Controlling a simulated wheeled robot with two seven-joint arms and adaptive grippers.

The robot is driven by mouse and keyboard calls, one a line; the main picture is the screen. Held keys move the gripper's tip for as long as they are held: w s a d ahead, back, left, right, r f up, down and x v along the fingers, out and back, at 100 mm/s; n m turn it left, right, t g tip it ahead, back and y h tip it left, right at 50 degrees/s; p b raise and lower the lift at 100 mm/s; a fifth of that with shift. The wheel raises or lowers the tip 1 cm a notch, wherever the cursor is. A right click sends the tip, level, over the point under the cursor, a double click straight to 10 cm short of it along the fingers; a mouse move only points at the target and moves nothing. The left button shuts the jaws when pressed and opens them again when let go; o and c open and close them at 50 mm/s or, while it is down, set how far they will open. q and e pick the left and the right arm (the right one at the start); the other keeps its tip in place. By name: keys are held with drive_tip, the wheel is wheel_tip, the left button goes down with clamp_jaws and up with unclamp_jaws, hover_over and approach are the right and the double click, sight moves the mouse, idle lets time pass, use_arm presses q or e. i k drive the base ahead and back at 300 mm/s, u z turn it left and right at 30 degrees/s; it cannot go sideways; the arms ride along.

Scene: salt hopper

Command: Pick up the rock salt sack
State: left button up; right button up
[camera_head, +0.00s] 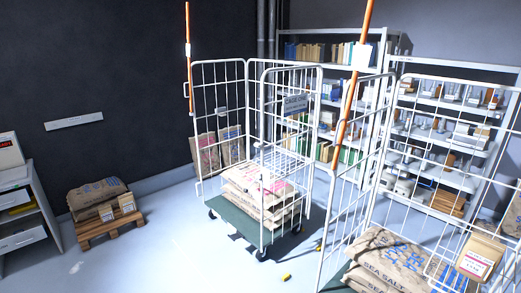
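Brown paper sacks (262,188) with pink-red print lie stacked in the left wheeled cage; their wording is too small to read. In the right cage lie sacks (385,252) with blue print, lettered "SEA SALT". A sack with dark print (97,193) lies on a small wooden pallet (112,229) at the left. Two more sacks stand against the back wall, one with reddish print (205,153) and one with bluish print (236,155), partly behind the left cage's bars. I cannot tell which sack is the rock salt. Neither of my grippers is in view.
Orange poles (188,45) rise at the cages. Shelves (450,105) line the back right; a drawer unit (22,215) stands left. A small yellow object (286,277) lies on otherwise mostly clear floor.

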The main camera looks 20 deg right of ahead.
sight(481, 256)
drive_tip(key=z, duration=0.25)
drive_tip(key=i, duration=1.4)
drive_tip(key=z, duration=1.4)
drive_tip(key=i, duration=0.95)
drive_tip(key=z, duration=1)
